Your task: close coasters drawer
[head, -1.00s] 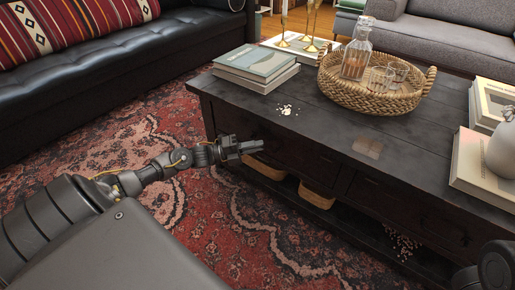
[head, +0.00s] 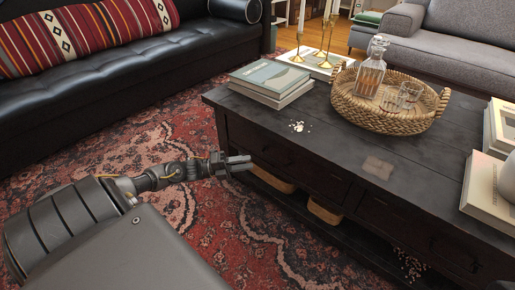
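The dark wooden coffee table (head: 341,136) has drawer fronts along its near side. The left drawer front (head: 292,163) looks flush with the table, and the right drawer front (head: 420,232) also looks flush. I cannot tell which one is the coasters drawer, and no coasters show. My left gripper (head: 247,164) is in front of the left end of the left drawer, pointing right. Its fingers look close together, but whether they are fully shut is unclear. I cannot tell if it touches the drawer front. My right gripper is not in view.
Books (head: 271,83), a woven tray (head: 390,116) with a decanter (head: 371,70) and glasses, and more books (head: 487,196) stand on the tabletop. Baskets (head: 324,211) sit on the lower shelf. A black sofa (head: 130,75) is at the left. Patterned rug (head: 180,222) covers the floor.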

